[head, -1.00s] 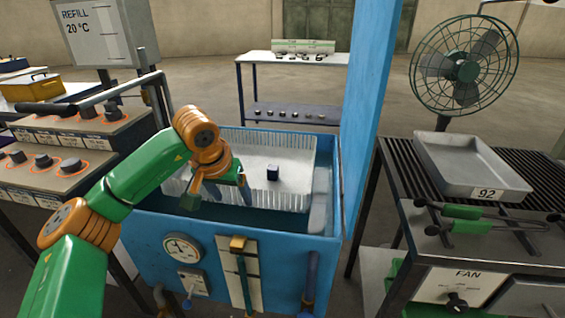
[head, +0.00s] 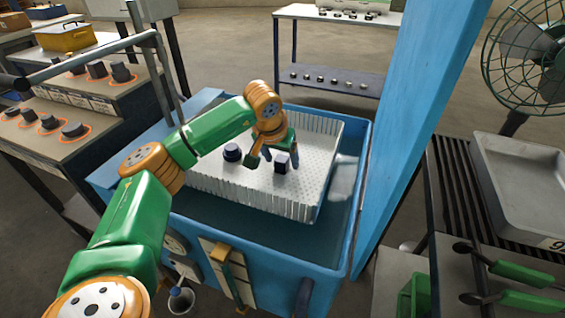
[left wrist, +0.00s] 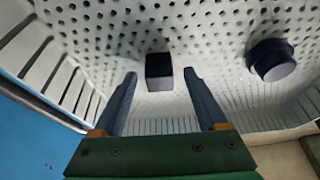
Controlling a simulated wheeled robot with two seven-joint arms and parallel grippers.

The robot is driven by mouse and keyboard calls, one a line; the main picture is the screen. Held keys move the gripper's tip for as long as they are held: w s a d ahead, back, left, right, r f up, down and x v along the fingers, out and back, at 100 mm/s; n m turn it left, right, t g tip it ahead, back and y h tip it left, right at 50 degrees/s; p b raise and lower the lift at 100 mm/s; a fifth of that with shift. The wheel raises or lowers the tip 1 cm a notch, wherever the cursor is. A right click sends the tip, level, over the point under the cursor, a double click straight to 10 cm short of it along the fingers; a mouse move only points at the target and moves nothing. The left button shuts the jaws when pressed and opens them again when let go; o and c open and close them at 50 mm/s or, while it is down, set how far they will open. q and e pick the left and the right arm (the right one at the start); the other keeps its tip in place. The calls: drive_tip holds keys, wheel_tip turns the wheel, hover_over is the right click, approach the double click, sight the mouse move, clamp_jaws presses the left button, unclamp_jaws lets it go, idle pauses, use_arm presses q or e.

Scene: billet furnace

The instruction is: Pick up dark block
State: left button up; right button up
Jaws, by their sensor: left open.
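The dark block (head: 281,164) stands on the floor of a white perforated basket (head: 318,205). In the left wrist view the dark block (left wrist: 158,72) shows between the fingertips and a little beyond them. My left gripper (head: 272,158) is over the basket, close to the block in the head view. In the left wrist view my left gripper (left wrist: 160,77) is open, with nothing between its fingers touching them that I can make out. My right gripper is not in view.
A dark round piece (head: 232,152) stands left of the block; it also shows in the left wrist view (left wrist: 271,60). The basket sits in a blue tank (head: 362,150) with raised walls. A blue post (head: 410,110) rises at right. A grey tray (head: 520,180) lies further right.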

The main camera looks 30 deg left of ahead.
use_arm(q)
drive_tip(key=shift+w+f, duration=0.25)
drive_tip(key=shift+f, duration=0.1)
drive_tip(key=shift+s+r, duration=0.1)
drive_tip(key=shift+s, duration=0.05)
drive_tip(key=c, duration=0.4)
clamp_jaws()
